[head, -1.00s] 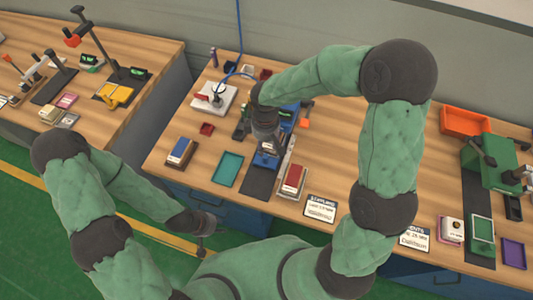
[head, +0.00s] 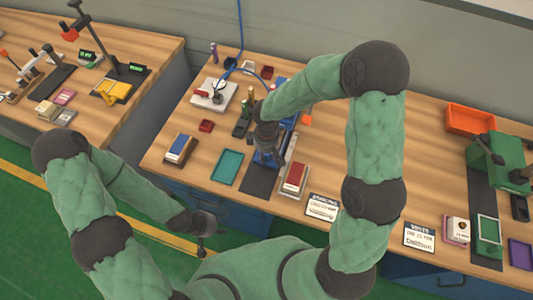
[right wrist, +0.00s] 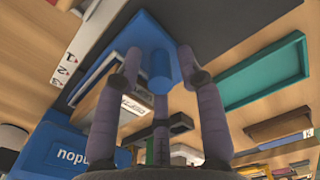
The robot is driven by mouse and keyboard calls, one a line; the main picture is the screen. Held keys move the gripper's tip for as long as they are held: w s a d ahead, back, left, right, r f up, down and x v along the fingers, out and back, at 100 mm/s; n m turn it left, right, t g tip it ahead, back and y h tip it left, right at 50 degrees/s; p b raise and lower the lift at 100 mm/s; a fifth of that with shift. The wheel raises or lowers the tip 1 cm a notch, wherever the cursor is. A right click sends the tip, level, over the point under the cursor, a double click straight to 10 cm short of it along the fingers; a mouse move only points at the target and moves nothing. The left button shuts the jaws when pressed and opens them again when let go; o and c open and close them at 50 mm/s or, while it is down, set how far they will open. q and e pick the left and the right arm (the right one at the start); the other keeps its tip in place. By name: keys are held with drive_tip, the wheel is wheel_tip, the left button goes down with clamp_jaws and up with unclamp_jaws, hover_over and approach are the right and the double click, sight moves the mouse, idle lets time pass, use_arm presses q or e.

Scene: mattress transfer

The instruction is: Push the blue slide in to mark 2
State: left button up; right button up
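The blue slide (head: 266,159) is on the dark base strip (head: 259,181) in the middle of the bench, partly hidden by my right gripper. In the right wrist view, the slide (right wrist: 123,58) has an upright blue knob (right wrist: 160,72). My right gripper (head: 267,146) is over the slide. In the right wrist view its purple fingers (right wrist: 160,62) stand apart around the knob, with gaps at the sides. A white scale (right wrist: 85,45) with marks 1, 2 and 3 runs beside the slide; I cannot tell which mark it lines up with. My left gripper (head: 202,246) hangs in front of the bench; its fingers are too small to read.
A teal tray (head: 227,167) and a blue-topped block (head: 179,149) are left of the slide. A red-topped block (head: 294,178) sits close on its right. A white-based gauge stand (head: 214,97) is behind left. An orange bin (head: 470,120) and green press (head: 499,160) are farther right.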

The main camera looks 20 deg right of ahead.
clamp_jaws()
drive_tip(key=shift+w+d, duration=0.3)
drive_tip(key=shift+w, duration=0.15)
drive_tip(key=shift+w+d+p, duration=0.45)
drive_tip(key=shift+w+d, duration=0.1)
drive_tip(key=shift+w, duration=0.3)
drive_tip(key=shift+o, duration=2)
unclamp_jaws()
wheel_tip(320, 180, up, 12)
drive_tip(key=shift+r, duration=0.1)
